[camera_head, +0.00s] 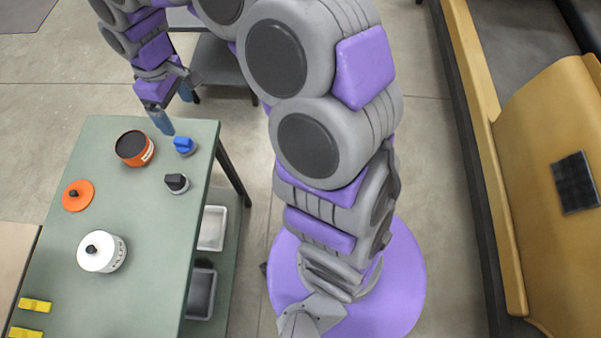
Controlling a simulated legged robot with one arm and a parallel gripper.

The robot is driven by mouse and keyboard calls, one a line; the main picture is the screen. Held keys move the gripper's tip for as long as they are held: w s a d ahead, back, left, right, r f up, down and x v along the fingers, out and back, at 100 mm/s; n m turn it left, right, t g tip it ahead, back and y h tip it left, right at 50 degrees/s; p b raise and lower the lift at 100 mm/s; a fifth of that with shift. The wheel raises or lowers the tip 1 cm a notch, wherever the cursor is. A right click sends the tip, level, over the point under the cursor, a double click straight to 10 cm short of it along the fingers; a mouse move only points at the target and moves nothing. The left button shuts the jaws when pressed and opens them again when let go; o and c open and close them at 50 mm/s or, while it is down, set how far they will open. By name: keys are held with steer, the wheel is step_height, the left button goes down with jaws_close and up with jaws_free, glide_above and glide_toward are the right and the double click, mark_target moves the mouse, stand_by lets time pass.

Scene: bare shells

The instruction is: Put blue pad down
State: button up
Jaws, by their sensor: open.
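A small blue pad (184,146) with a raised blue grip rests on the green tabletop (130,285), near its far right corner. My gripper (175,111) is at the far edge of the table, just beyond the pad and up-left of it in the picture. Its two blue-tipped fingers are spread apart with nothing seen between them. The nearer fingertip shows close to the pad, with a small gap in the picture. Its height over the table is hard to tell.
An orange pot (135,148) stands left of the pad. A black-topped pad (177,183) lies just nearer. An orange lid (78,195), a lidded white pot (102,252) and yellow pieces (34,305) are farther left and nearer. Trays (212,228) sit on a lower shelf.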

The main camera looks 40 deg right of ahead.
steer(key=s+d+r+m, duration=0.1)
steer(key=s+d+m, duration=0.3)
steer(key=s, duration=1)
steer(key=s+d+r+m+g, duration=0.1)
steer(key=s+d+m, duration=0.3)
steer(key=s+d, duration=0.4)
steer(key=s, duration=0.7)
steer(key=shift+s+d+r+m+h, duration=0.15)
steer(key=shift+s+m+h, duration=0.15)
steer(key=shift+h, duration=0.1)
steer(key=shift+w, duration=0.1)
